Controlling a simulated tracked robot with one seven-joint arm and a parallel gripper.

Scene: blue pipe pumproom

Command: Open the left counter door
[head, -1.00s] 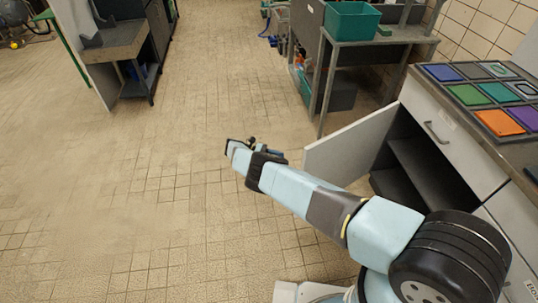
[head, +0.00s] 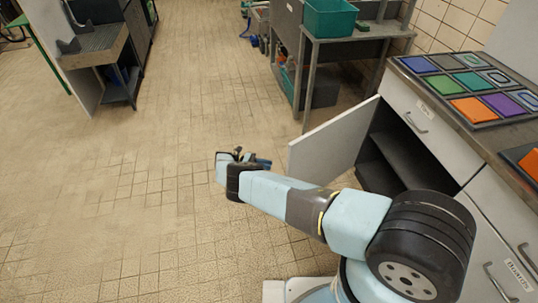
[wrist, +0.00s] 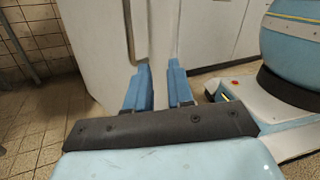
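The left counter door (head: 325,148) is a white panel that stands swung open under the counter, with the dark cabinet interior (head: 405,155) and its shelf showing. My gripper (head: 243,155) is to the left of the door's free edge in the head view, apart from it. In the wrist view, the two blue fingers (wrist: 160,72) are spread with an empty gap between them. A white panel (wrist: 92,40), apparently the door, lies beyond them, with a vertical handle (wrist: 138,30) just past the left fingertip. Contact with the handle cannot be told.
The counter top holds a tray of coloured squares (head: 470,85). A drawer (head: 425,118) is closed above the opening, and another closed door (head: 495,250) is at the right. A metal table with a green bin (head: 330,18) stands behind.

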